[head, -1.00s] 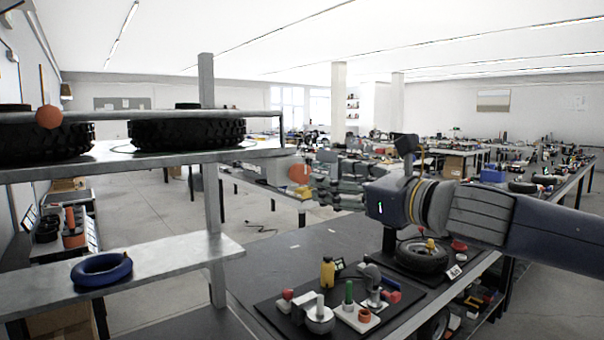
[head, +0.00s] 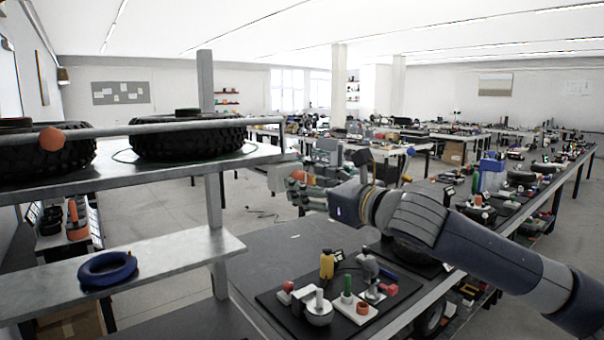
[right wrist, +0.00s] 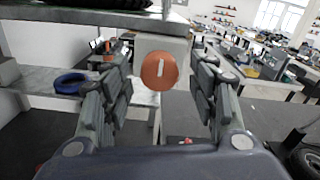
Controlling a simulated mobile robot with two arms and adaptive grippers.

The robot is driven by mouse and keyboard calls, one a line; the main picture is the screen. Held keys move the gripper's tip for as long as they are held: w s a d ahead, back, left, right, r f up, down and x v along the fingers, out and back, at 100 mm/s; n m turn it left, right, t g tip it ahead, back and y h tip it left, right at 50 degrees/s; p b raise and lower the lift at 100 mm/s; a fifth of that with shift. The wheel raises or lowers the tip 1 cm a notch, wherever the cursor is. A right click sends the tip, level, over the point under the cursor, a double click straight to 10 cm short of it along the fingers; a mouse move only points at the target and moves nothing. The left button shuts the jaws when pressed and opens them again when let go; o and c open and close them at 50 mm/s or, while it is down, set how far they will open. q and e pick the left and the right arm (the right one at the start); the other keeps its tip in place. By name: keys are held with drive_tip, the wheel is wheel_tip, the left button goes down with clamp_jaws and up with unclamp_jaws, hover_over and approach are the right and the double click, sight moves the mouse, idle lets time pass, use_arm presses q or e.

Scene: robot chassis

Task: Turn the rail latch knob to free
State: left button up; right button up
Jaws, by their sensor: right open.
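An orange round knob (head: 299,176) sits at the right end of the upper shelf's rail in the head view, partly covered by my fingers. In the right wrist view the knob (right wrist: 153,79) faces me, with a short pale upright mark on its face. My right gripper (right wrist: 160,90) is open, one finger on each side of the knob, with gaps between; I cannot tell how deep the knob lies between the fingers. In the head view the right gripper (head: 308,186) is at the shelf's right end. A second orange knob (head: 52,139) is at the rail's left. My left gripper is not in view.
The metal shelf (head: 150,170) holds dark tyres (head: 187,138); a blue ring (head: 106,270) lies on the lower shelf. Below my right arm, a bench (head: 290,245) carries a dark board with small fittings, including a yellow bottle (head: 327,264).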

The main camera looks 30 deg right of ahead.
drive_tip(key=shift+w+a+p, duration=0.15)
drive_tip(key=shift+w+p, duration=0.4)
drive_tip(key=shift+w, duration=0.9)
drive_tip(key=c, duration=1.1)
